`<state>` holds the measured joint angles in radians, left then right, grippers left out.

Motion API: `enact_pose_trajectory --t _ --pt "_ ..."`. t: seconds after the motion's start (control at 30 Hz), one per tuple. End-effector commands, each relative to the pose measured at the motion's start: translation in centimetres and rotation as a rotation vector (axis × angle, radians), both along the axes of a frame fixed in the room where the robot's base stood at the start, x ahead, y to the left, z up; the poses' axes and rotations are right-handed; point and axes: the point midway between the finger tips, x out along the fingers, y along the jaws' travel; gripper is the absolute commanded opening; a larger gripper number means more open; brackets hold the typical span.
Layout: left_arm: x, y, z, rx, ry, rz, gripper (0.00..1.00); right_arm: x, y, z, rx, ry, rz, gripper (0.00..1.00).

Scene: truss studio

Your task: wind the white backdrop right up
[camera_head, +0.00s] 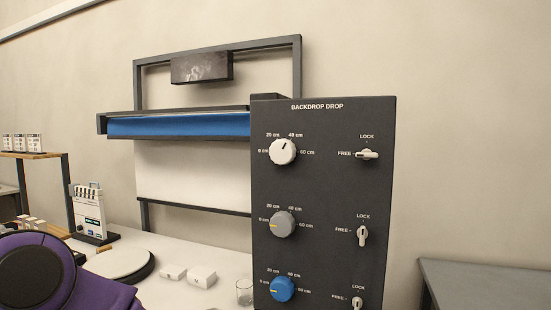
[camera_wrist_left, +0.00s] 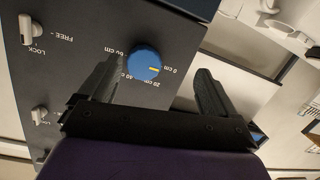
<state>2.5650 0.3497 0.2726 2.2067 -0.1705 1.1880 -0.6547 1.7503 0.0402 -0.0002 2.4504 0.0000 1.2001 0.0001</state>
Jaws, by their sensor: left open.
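The white backdrop (camera_head: 190,172) hangs below the blue roll, down to a dark lower bar. The dark "BACKDROP DROP" panel (camera_head: 330,185) carries a white knob (camera_head: 283,151), its pointer up and slightly right, toward 40 cm. The white lever (camera_head: 368,154) in its row lies horizontal, toward FREE. The grey knob (camera_head: 282,224) and blue knob (camera_head: 282,289) point at 0 cm; their levers stand toward LOCK. In the left wrist view my left gripper (camera_wrist_left: 158,72) is open and empty, with the blue knob (camera_wrist_left: 145,64) beyond its fingers. My right gripper is not in view.
The blue roll (camera_head: 180,125) sits in a dark frame behind the panel. A white table with a round turntable (camera_head: 118,262), small white boxes (camera_head: 201,277) and a glass (camera_head: 244,291) lies left of the panel. A grey table (camera_head: 485,285) stands at right.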

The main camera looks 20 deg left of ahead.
Motion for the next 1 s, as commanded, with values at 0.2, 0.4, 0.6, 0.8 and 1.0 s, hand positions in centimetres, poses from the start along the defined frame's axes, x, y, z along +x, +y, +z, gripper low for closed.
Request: enact_pose_trajectory --t 0.2,0.4,0.6,0.8,1.0 --pt "1.2 -0.9 26.7 0.120 -0.442 -0.030 0.91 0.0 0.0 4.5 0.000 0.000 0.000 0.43" --pt "-0.1 -1.0 34.2 0.170 -0.582 -0.023 0.91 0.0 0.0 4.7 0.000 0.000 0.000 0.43" --pt "2.5 -1.2 35.0 0.177 -0.589 -0.022 0.91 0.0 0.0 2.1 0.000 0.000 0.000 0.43" --pt "5.9 -1.1 34.9 0.183 -0.581 -0.025 0.91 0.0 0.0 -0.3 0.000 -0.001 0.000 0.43" --pt "6.9 -1.3 36.0 0.178 -0.583 -0.024 0.91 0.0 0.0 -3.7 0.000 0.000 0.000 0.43"
